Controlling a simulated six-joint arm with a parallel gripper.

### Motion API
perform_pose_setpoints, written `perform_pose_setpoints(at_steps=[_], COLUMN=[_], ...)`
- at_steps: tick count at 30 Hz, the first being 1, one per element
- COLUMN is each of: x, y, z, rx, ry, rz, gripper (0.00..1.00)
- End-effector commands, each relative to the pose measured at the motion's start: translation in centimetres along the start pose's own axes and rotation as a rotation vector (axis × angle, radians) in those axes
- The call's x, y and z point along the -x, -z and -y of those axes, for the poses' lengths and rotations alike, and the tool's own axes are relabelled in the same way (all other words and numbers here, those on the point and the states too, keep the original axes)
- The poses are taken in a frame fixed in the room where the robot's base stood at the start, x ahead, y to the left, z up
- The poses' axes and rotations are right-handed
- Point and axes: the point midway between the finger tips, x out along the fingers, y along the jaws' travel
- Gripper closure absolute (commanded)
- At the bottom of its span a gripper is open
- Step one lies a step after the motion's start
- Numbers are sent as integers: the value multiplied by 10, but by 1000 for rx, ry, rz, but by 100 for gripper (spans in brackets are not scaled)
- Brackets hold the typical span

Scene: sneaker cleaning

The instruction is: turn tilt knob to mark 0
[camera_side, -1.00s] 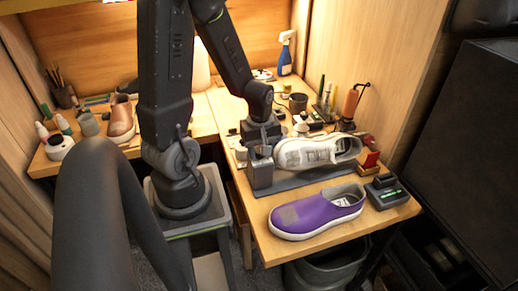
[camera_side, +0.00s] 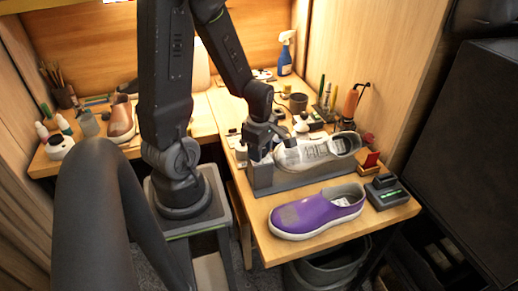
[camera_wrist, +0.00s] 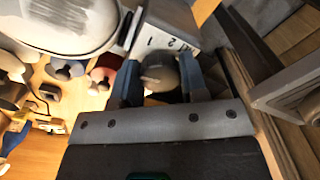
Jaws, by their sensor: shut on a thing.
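The tilt knob (camera_wrist: 160,72) is a round dark grey knob between my fingers in the wrist view. A pale plate (camera_wrist: 168,43) behind it carries marks, of which 1 and 2 can be read. I cannot see mark 0 or tell the knob's exact setting. My gripper (camera_wrist: 160,83) is shut on the knob, with a finger on each side. In the side view my gripper (camera_side: 261,148) is at the left end of the grey stand (camera_side: 300,181), and the knob is hidden there. A white sneaker (camera_side: 318,152) rests on the stand.
A purple shoe (camera_side: 316,212) lies in front of the stand, with a small dark device (camera_side: 386,192) to its right. A bin (camera_side: 330,267) stands below the front edge.

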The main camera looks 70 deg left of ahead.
Motion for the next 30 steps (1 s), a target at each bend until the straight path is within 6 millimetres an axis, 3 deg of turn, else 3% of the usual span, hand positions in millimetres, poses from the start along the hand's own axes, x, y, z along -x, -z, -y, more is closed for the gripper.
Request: perform_pose_setpoints(at_steps=[11,20,28,29,30], x=[1,1,1,1,1], y=[0,0,0,0,0], z=[-1,-1,-1,-1,-1], rx=[56,355,387,387,386], ry=[-3,-3,-3,-3,-3], rz=[0,1,1,1,1], gripper=[81,81,81,57,53])
